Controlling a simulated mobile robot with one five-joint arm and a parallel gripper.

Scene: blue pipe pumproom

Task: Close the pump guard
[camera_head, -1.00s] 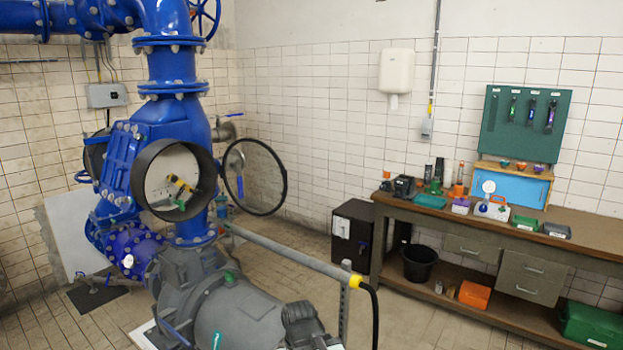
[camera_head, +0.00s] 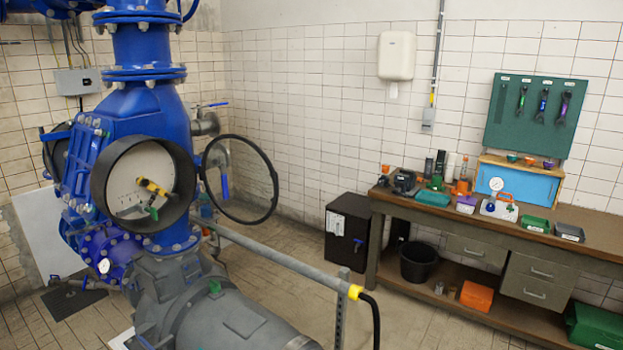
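The pump guard is a round, black-rimmed cover with a see-through middle (camera_head: 273,178). It stands swung open to the right of a round black housing (camera_head: 100,184) on the blue pump body. The housing's mouth is uncovered and shows a pale inner plate (camera_head: 150,168) with a yellow-handled part (camera_head: 153,187) and a green-tipped part (camera_head: 152,212). The guard's hinge side is close to the housing's right edge. My gripper is not in view.
A grey rail (camera_head: 285,262) with a yellow-and-black end runs in front of the pump toward the right. A workbench (camera_head: 460,222) with tools stands along the right wall, beside a black cabinet (camera_head: 347,231). Tiled floor between pump and bench is clear.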

